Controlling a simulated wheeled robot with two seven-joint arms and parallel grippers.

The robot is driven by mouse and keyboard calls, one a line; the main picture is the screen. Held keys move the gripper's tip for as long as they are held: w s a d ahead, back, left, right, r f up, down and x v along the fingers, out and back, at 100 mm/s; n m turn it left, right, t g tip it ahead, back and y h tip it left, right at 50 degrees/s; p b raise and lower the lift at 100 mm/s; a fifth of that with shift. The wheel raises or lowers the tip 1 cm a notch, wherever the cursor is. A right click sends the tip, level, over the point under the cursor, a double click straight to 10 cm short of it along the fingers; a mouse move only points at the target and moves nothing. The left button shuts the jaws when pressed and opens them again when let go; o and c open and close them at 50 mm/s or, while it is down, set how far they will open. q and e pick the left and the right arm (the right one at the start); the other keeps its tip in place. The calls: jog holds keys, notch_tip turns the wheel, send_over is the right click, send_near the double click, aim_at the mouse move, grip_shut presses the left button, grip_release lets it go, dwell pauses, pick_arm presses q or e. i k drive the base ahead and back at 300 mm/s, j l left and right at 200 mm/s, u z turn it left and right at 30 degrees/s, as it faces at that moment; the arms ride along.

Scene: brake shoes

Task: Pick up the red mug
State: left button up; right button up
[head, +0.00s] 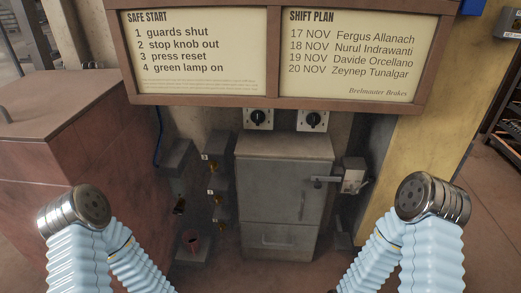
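A small dark red mug-like vessel (193,242) stands on a low grey ledge (192,259) to the left of the grey metal cabinet. It appears upright and looks small and dim, and I cannot make out its handle. Both my arms rise from the bottom edge and bend at metal joints. Neither my left nor my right gripper is in view, and nothing of mine touches the red vessel.
The grey cabinet (283,190) with a handle stands in the middle. Brass valves (212,167) line the wall left of it. A large reddish-brown box (70,130) fills the left. A notice board (265,50) hangs above two black knobs.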

aim_at(191, 239)
jog(key=u, duration=3.5)
jog(key=k+z, duration=0.1)
jog(key=z, duration=2.55)
jog(key=i+j, duration=0.15)
jog(key=j, duration=0.25)
jog(key=i+j, duration=0.2)
jog(key=j, duration=0.15)
jog(key=i+j, duration=0.15)
jog(key=j, duration=0.25)
jog(key=i+j, duration=0.15)
jog(key=j, duration=0.2)
